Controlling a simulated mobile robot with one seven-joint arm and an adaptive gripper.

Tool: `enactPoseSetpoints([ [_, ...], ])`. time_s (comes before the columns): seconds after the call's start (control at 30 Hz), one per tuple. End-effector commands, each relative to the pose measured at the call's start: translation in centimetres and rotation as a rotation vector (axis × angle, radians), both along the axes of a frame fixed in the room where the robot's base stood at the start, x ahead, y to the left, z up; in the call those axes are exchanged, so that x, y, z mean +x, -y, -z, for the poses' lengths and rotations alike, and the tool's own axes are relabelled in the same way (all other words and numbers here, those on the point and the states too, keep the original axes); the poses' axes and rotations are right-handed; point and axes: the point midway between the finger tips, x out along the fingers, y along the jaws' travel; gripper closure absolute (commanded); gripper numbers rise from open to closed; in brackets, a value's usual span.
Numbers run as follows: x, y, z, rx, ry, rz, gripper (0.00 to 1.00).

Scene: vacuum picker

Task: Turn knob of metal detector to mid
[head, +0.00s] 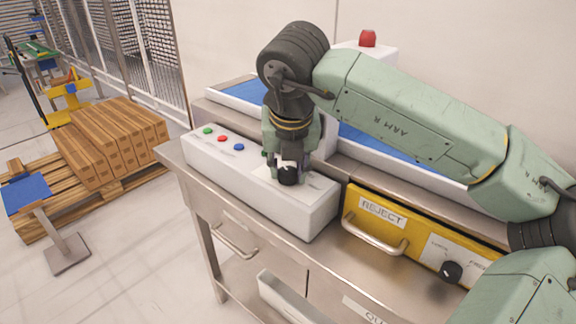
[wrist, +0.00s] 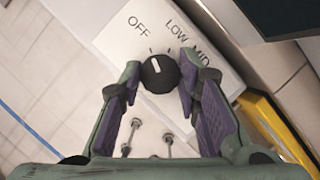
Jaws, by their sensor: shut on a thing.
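The metal detector's knob (wrist: 160,73) is black and round, on a white label plate (wrist: 120,40) marked OFF, LOW and MID in the wrist view. Its white pointer line tilts slightly left, toward the OFF tick. My gripper (wrist: 158,76) is shut on the knob, with a purple-padded finger on each side. In the head view my gripper (head: 288,168) points down onto the same knob (head: 288,177), at the right part of the white control box (head: 235,165). My gripper and wrist partly hide the plate there.
Green, red and blue buttons (head: 222,139) sit left on the box. A yellow REJECT drawer (head: 375,203) with a handle is to the right, beside another black knob (head: 451,271). A blue conveyor belt (head: 365,142) runs behind. Stacked boxes (head: 110,140) stand at far left.

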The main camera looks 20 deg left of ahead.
Motion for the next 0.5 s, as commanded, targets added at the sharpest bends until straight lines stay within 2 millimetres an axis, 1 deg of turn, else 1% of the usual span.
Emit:
enactPoseSetpoints([
  [0.03, 0.00, 0.00, -0.01, 0.000, 0.000, 0.000, 0.87],
  [0.2, 0.00, 0.00, -0.02, 0.000, 0.000, 0.000, 0.97],
  [0.5, -0.01, -0.03, 0.19, -0.001, 0.002, 0.043, 0.97],
])
